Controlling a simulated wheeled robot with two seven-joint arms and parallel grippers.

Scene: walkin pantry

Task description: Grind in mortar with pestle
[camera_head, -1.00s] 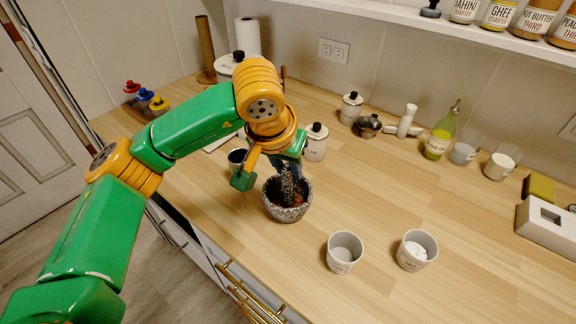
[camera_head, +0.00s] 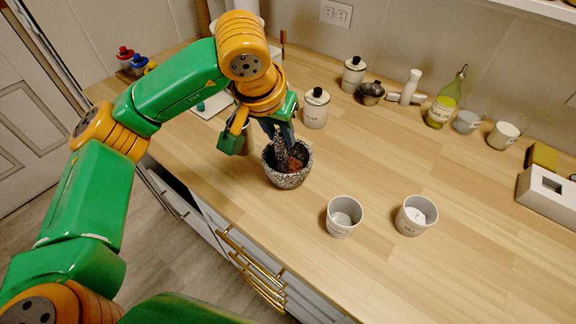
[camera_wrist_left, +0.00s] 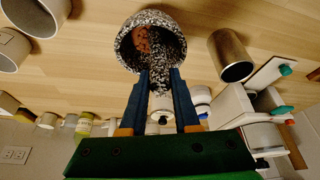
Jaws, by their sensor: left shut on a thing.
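The speckled grey mortar (camera_head: 286,179) stands upright on the wooden counter, with a reddish-brown lump (camera_head: 294,163) inside. It also shows at the top of the left wrist view (camera_wrist_left: 128,62). My left gripper (camera_head: 279,133) is above the mortar, shut on the speckled pestle (camera_head: 280,152). The pestle (camera_wrist_left: 178,73) shows between the blue fingers in the left wrist view, and its lower end is inside the mortar. I cannot tell whether its tip touches the lump or the wall. My right gripper is not in view.
Two white cups (camera_head: 343,217) and (camera_head: 416,216) stand right of the mortar. A lidded white jar (camera_head: 315,109) stands behind it, and a metal cup (camera_wrist_left: 230,55) is close by. An oil bottle (camera_head: 441,108) is farther back. The counter between the mortar and the right-hand box (camera_head: 547,192) has free room.

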